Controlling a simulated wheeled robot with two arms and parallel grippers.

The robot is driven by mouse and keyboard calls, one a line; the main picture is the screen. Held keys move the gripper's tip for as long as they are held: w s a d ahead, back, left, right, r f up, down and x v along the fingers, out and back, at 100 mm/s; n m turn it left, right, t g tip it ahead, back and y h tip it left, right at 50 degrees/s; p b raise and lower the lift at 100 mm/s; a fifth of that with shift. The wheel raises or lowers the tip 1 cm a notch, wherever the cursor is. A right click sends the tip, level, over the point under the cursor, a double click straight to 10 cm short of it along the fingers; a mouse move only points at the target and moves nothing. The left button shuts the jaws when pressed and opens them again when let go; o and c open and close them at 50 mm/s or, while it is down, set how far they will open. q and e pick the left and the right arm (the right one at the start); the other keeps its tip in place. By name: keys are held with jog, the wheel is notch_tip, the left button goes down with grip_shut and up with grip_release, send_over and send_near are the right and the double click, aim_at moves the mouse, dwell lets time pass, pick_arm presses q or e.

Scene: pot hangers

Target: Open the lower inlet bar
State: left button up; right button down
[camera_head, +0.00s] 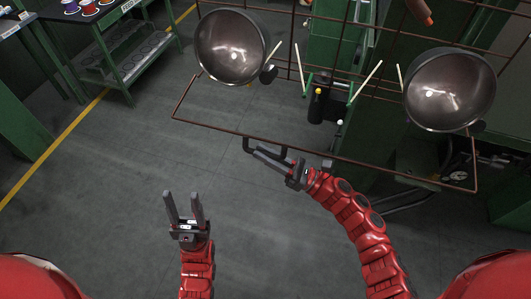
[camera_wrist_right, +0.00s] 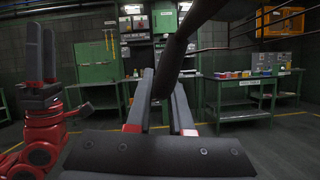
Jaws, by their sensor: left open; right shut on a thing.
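The lower inlet bar (camera_head: 215,130) is a thin rust-brown frame that sticks out below the hanging rack in the head view. A dark bracket-shaped handle (camera_head: 247,146) hangs from its front edge. My right gripper (camera_head: 268,157) is shut on this handle, and its fingers cover part of it. In the right wrist view the dark handle (camera_wrist_right: 174,62) runs down between the two fingers. My left gripper (camera_head: 184,207) is open and empty, pointing up, well to the left of and below the bar. It also shows in the right wrist view (camera_wrist_right: 41,58).
Two metal bowls (camera_head: 231,47) (camera_head: 449,90) hang on the rack above the bar. Pale sticks and a dark holder (camera_head: 322,105) are between them. A green shelf cart (camera_head: 130,65) stands at the upper left. The grey floor (camera_head: 110,190) at left is clear.

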dwell(0.8)
jog(key=b, duration=0.5)
jog(key=shift+b, duration=0.3)
jog(key=shift+s+r+m+b, duration=0.2)
jog(key=shift+r+m+b, duration=0.2)
jog(key=shift+r+b, duration=0.7)
jog(key=shift+s+a+r+m, duration=0.15)
jog(key=shift+r+m, duration=0.15)
jog(key=shift+r, duration=0.05)
